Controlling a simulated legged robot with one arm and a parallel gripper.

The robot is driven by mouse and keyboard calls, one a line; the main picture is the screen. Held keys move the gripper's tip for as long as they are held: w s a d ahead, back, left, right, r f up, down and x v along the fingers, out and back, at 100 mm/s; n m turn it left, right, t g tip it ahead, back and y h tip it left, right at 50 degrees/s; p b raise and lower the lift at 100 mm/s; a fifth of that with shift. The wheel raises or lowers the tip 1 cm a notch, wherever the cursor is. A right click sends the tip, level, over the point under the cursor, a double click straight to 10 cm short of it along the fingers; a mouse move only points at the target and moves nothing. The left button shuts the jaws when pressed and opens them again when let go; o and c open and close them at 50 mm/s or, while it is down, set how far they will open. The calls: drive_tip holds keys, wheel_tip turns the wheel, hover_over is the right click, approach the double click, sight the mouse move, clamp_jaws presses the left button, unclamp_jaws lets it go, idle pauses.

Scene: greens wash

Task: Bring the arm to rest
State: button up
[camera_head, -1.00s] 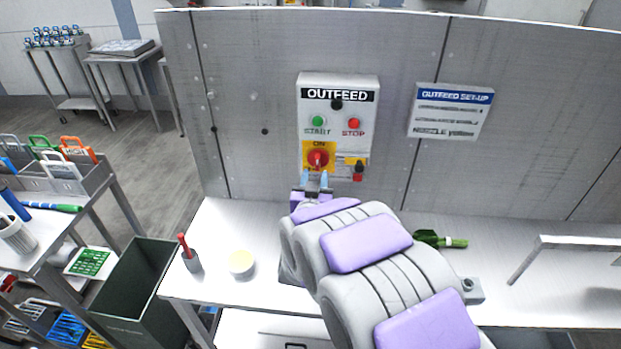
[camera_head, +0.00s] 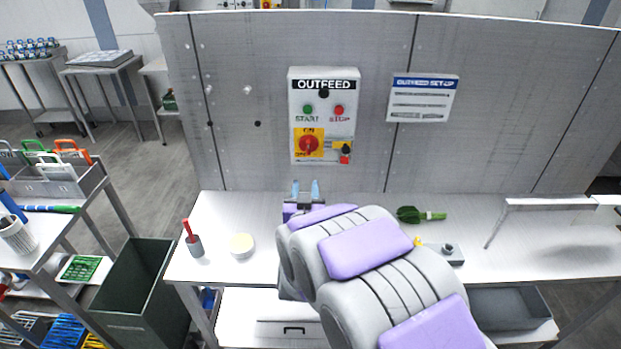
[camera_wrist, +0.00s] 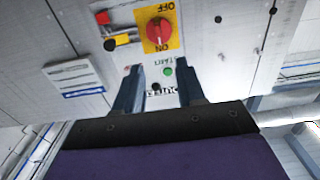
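My gripper (camera_head: 305,188) is open and empty, with two blue fingers apart. In the head view it is in front of the wall, below the OUTFEED panel (camera_head: 348,100). The panel carries a green START button (camera_head: 308,109), a red STOP button (camera_head: 339,110) and a red rotary switch (camera_head: 308,145) on a yellow plate. In the wrist view the panel is upside down beyond the fingers (camera_wrist: 160,75), and the rotary switch (camera_wrist: 158,30) is clear of them. My arm stretches forward over the bench and hides part of it.
A dark green bin (camera_head: 135,300) stands left. An OUTFEED SET-UP sign (camera_head: 423,98) is on the wall.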

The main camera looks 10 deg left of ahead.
drive_tip(key=s+d+f+g+h, duration=0.1)
drive_tip(key=s+d+f+g, duration=0.1)
drive_tip(key=s+d+g, duration=1.05)
drive_tip(key=s+d+g+h, duration=0.1)
drive_tip(key=s+d+g, duration=0.1)
drive_tip(key=s+d, duration=0.4)
drive_tip(key=s+d+r+m+g+h, duration=0.1)
drive_tip(key=s+d, duration=0.5)
drive_tip(key=s, duration=0.8)
drive_tip(key=s+d+m+g+h, duration=0.1)
drive_tip(key=s+d+g, duration=0.3)
drive_tip(key=s, duration=0.6)
drive_tip(key=shift+s+d+r, duration=0.2)
drive_tip(key=shift+d, duration=0.85)
